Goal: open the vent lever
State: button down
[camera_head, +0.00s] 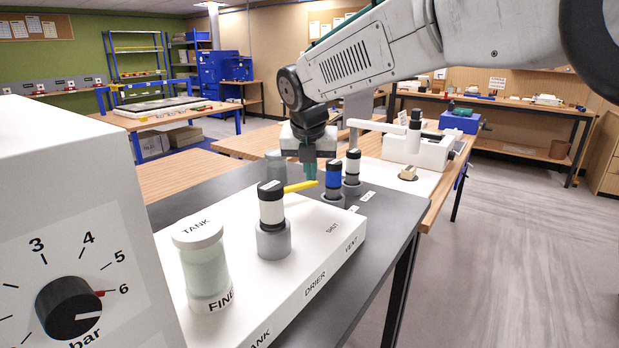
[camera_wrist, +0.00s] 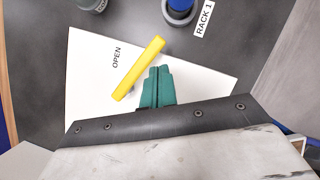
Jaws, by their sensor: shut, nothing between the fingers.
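The vent lever is a yellow bar (camera_head: 300,186) at the far end of the white panel (camera_head: 335,215), near the word VENT. In the wrist view the yellow lever (camera_wrist: 139,67) lies slantwise, with the word OPEN printed on the panel to its left. My gripper (camera_head: 309,176) has teal fingers and points down beside the lever. In the wrist view my gripper (camera_wrist: 159,72) is shut and empty, close along the lever's right side. I cannot tell whether they touch. The lever's pivot is not clear.
A white-and-black cylinder (camera_head: 271,212) in a grey holder and a FINE tank jar (camera_head: 202,258) stand on the panel. Blue (camera_head: 333,181) and white (camera_head: 353,168) banded cylinders stand just beyond it. A box with a black bar dial (camera_head: 68,306) is at the left.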

jog(key=d+v, duration=0.1)
jog(key=v, duration=0.6)
jog(key=shift+d+r, duration=0.25)
jog(key=shift+r, duration=0.1)
jog(key=shift+w, duration=0.1)
jog(key=s+d+f+m+g, duration=0.1)
jog(key=s+d+f+m, duration=0.3)
jog(key=s+d+m, duration=0.6)
jog(key=s+d+f+m+g, duration=0.1)
jog(key=s+d+f+m, duration=0.3)
jog(key=s+d+m, duration=0.6)
jog(key=s+d+f+m+g, duration=0.1)
jog(key=s+d+f+m, duration=0.3)
jog(key=s+d+m, duration=0.6)
jog(key=s+m, duration=0.5)
jog(key=s, duration=0.1)
jog(key=shift+m, duration=0.3)
